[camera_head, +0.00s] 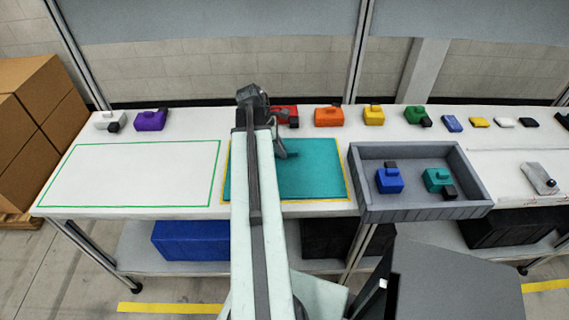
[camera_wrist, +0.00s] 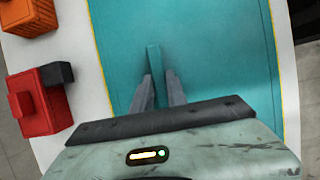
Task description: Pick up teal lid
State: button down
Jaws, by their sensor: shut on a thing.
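The teal lid (camera_head: 318,170) is a broad flat panel inside a yellow outline on the white table, right of my arm in the head view. It fills much of the wrist view (camera_wrist: 225,60), where a narrow upright teal handle (camera_wrist: 153,62) rises from it. My gripper (camera_wrist: 159,88) is shut on this handle, with one finger on each side. In the head view my gripper (camera_head: 286,153) is over the lid, and my arm hides the lid's left part. I cannot tell whether the lid touches the table.
A grey tray (camera_head: 430,211) right of the lid holds a blue block (camera_head: 389,181) and a teal block (camera_head: 437,180). A green-outlined area (camera_head: 130,173) at left is empty. Red (camera_wrist: 40,103), orange (camera_head: 328,117), yellow (camera_head: 373,117) and green (camera_head: 414,115) blocks line the back.

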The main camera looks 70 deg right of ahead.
notch_tip(320, 180, up, 10)
jog(key=p, duration=1)
jog(key=shift+r, duration=0.1)
